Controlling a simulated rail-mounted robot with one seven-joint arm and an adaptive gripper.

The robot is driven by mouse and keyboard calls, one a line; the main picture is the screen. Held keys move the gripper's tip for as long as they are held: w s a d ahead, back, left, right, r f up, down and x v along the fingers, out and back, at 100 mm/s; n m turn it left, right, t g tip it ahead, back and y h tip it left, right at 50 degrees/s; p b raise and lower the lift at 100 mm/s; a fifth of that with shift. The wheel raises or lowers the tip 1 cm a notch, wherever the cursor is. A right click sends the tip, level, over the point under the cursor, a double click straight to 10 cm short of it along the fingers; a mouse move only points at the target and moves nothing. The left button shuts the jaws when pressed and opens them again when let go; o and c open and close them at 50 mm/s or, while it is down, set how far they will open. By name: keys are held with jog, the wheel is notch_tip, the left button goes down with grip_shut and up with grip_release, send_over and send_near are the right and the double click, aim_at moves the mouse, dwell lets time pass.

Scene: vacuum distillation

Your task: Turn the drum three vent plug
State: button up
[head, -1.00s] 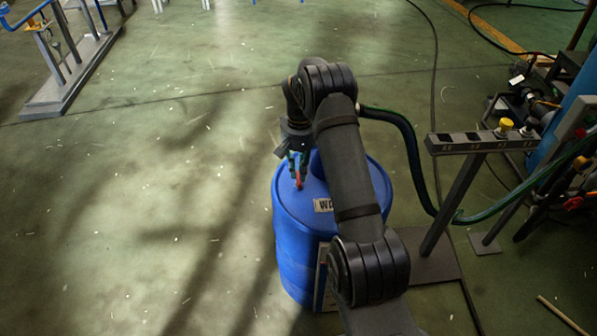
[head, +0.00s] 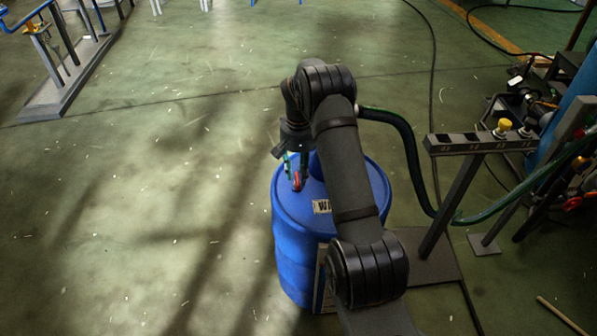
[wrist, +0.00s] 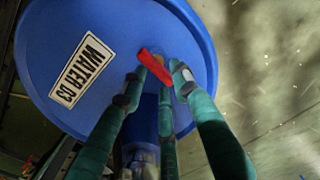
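The blue drum (head: 297,250) stands upright on the floor under my arm; its label in the wrist view reads WATER 03 (wrist: 82,71). The vent plug's red handle (wrist: 154,66) lies on the drum top near the rim, and also shows in the head view (head: 297,181).
A dark green hose (head: 412,150) curves between my arm and the stand. Open floor (head: 130,200) lies to the left.

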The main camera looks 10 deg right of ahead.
jog(key=shift+o, duration=0.4)
notch_tip(320, 180, up, 12)
dwell(0.4)
dwell(0.3)
notch_tip(320, 180, down, 12)
jog(key=shift+f, duration=0.1)
dwell(0.4)
dwell(0.3)
